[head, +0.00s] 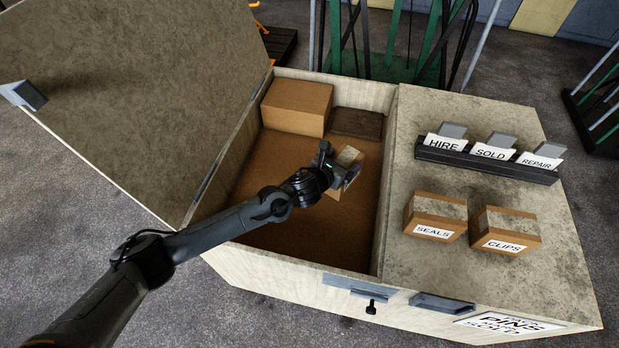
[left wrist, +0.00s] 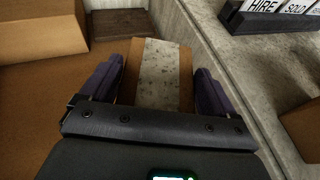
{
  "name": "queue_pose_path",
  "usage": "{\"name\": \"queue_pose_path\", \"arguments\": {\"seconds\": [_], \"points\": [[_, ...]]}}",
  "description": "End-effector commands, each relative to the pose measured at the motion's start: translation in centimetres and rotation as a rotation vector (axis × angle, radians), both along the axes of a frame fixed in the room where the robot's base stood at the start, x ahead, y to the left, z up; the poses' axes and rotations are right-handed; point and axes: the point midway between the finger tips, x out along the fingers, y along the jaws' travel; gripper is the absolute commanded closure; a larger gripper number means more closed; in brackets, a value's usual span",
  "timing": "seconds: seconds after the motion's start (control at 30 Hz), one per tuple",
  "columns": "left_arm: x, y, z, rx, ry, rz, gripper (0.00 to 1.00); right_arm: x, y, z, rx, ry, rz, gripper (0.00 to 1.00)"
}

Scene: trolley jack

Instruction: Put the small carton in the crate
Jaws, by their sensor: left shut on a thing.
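The small carton is brown with a pale speckled strip along its top. It shows in the head view (head: 349,156) and in the left wrist view (left wrist: 158,75). My left gripper (head: 343,174) is shut on it, with one purple finger on each side of the carton in the left wrist view (left wrist: 155,92). The wooden crate (head: 295,265) stands open, and the gripper and carton are within its opening, toward the right side. I cannot tell whether the carton touches the crate's brown floor. The gripper hides part of the carton in the head view. My right gripper is not in view.
A larger carton (head: 297,106) and a dark block (head: 356,123) are at the crate's back. The raised lid (head: 130,90) leans left. On the right top are cartons marked SEALS (head: 436,217) and CLIPS (head: 504,231) and a card rack (head: 485,163). The crate's front floor is clear.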

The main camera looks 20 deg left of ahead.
Motion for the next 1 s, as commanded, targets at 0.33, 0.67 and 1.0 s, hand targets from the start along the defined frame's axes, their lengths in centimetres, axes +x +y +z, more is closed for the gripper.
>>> {"name": "queue_pose_path", "arguments": {"seconds": [0.33,0.67,1.0], "points": [[0.3,4.2,-3.3,0.001,-0.001,0.006,0.86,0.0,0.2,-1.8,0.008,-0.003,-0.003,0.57],[-0.1,10.0,-6.7,0.0,-0.003,0.004,0.86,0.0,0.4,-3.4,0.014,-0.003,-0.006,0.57],[-0.2,11.7,-7.9,-0.001,-0.004,0.002,0.86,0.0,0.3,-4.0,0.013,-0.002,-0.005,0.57]]}}
